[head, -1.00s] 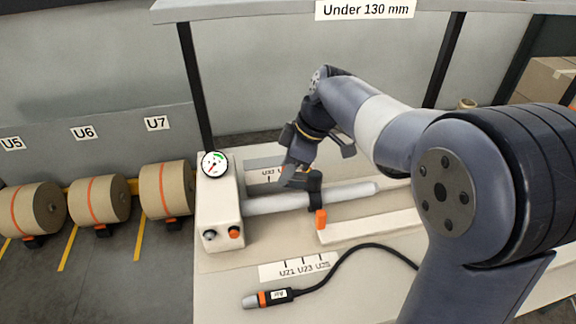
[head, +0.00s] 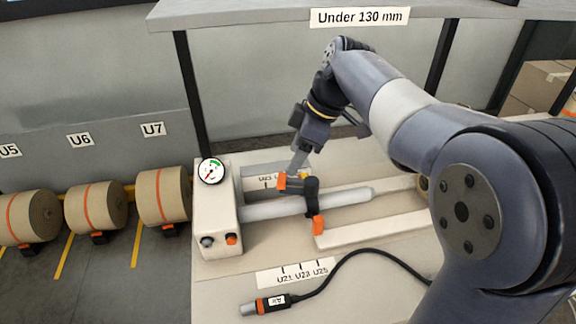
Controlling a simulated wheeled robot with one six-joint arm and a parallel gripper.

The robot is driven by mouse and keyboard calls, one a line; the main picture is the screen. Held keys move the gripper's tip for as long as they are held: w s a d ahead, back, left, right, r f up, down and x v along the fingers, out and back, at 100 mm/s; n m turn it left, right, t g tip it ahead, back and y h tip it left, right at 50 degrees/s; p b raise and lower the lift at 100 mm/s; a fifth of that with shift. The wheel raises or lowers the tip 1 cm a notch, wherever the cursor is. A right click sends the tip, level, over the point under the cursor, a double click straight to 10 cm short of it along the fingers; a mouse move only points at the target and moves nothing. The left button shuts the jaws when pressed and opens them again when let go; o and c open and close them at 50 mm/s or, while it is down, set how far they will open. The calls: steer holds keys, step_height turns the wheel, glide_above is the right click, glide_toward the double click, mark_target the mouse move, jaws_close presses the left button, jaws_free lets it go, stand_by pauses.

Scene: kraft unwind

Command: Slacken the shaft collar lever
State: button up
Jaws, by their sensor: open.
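A black shaft collar (head: 311,196) sits around the grey shaft (head: 350,196). One orange piece (head: 282,181) sticks out at its upper left, and another orange piece (head: 318,226) hangs at its lower front. Which of them is the lever I cannot tell for certain. My gripper (head: 298,166) is open, just above and behind the collar, pointing down. It looks close to the upper orange piece; whether it touches I cannot tell. A small yellow bit (head: 305,175) shows by the fingertip.
A white box (head: 218,215) with a round gauge (head: 211,171) and two knobs holds the shaft's left end. A black cable with an air connector (head: 265,305) lies in front. A shelf (head: 240,14) runs overhead.

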mark_target(284, 175)
steer(key=v, duration=0.4)
steer(key=shift+r, duration=0.1)
steer(key=x, duration=1)
steer(key=shift+a+f, duration=0.15)
steer(key=shift+f, duration=0.2)
steer(key=shift+a+f, duration=0.1)
steer(key=shift+f, duration=0.1)
steer(key=shift+w+r+m, duration=0.15)
steer(key=shift+w+m, duration=0.05)
steer(key=shift+m, duration=0.1)
steer(key=shift+w+m+t, duration=0.2)
steer(key=shift+m+t, duration=0.1)
steer(key=shift+m, duration=0.2)
stand_by(0.6)
steer(key=shift+d, duration=0.2)
